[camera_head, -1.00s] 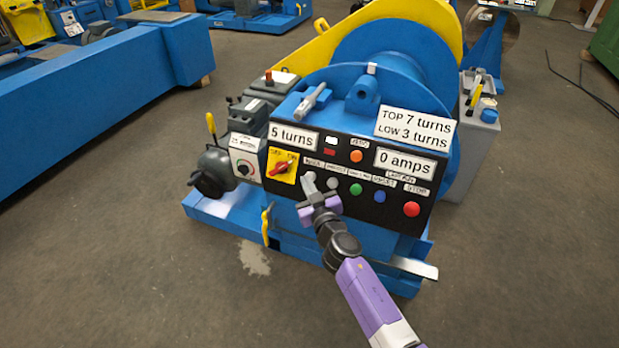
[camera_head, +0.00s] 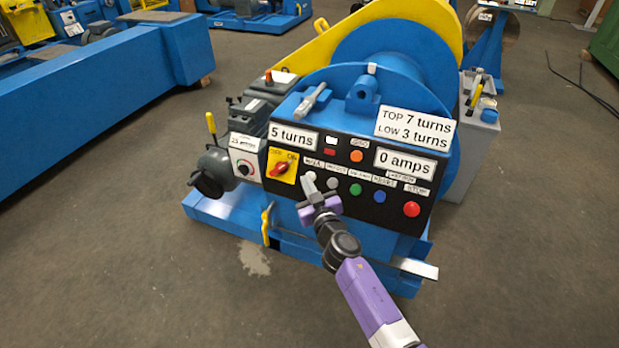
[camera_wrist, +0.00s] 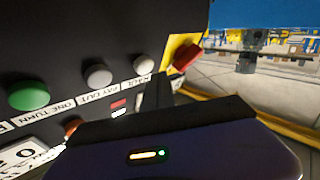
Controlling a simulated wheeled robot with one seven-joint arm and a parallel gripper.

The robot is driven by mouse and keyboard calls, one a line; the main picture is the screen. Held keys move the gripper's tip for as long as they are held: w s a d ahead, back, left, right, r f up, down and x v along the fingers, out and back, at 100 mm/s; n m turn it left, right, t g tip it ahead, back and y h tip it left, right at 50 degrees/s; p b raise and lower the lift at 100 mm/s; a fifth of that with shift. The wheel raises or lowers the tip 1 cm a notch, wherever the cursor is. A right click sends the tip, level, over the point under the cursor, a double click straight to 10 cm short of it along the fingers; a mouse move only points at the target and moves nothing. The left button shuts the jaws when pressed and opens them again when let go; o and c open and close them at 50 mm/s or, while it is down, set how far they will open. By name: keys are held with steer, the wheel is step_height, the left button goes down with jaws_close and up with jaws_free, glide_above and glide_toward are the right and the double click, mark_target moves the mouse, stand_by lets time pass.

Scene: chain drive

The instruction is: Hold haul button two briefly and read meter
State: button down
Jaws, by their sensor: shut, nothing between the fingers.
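The dark control panel (camera_head: 386,216) is on the blue winch. The white HAUL button (camera_head: 309,177) is at the left of the button row; it also shows in the wrist view (camera_wrist: 144,64). My gripper (camera_head: 316,195) is shut and empty, its tip just below and in front of that button. I cannot tell whether it touches. The meter plate (camera_head: 404,163) reads 0 amps. The turns plate (camera_head: 293,137) reads 5 turns. A sign (camera_head: 414,129) reads TOP 7 turns, LOW 3 turns.
A red rotary switch (camera_head: 281,168) on a yellow plate is left of HAUL. The PAY OUT button (camera_head: 333,183), green button (camera_head: 355,189), blue button (camera_head: 379,197) and red STOP button (camera_head: 411,209) are to its right. A long blue frame (camera_head: 110,110) lies left; floor in front is clear.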

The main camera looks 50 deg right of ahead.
steer(key=shift+d+f, duration=0.1)
steer(key=shift+d, duration=0.05)
steer(key=shift+w+d+f, duration=0.1)
steer(key=shift+w+d, duration=0.05)
steer(key=shift+d, duration=0.1)
steer(key=shift+w+d+f+b, duration=0.1)
steer(key=shift+d+f+b, duration=0.15)
steer(key=shift+d+b, duration=0.15)
stand_by(3.1)
stand_by(1.3)
steer(key=shift+s+a+r, duration=0.25)
steer(key=shift+a+r, duration=0.2)
steer(key=shift+a, duration=0.3)
steer(key=shift+s+a+r+p, duration=0.15)
steer(key=shift+s+a+r, duration=0.15)
steer(key=shift+a, duration=0.4)
steer(key=shift+s+a+r+p, duration=0.2)
steer(key=shift+a+r, duration=0.25)
steer(key=shift+a, duration=0.3)
steer(key=shift+s+a+r+p, duration=0.1)
steer(key=shift+s+a+r, duration=0.2)
steer(key=shift+a, duration=0.4)
steer(key=shift+r, duration=0.1)
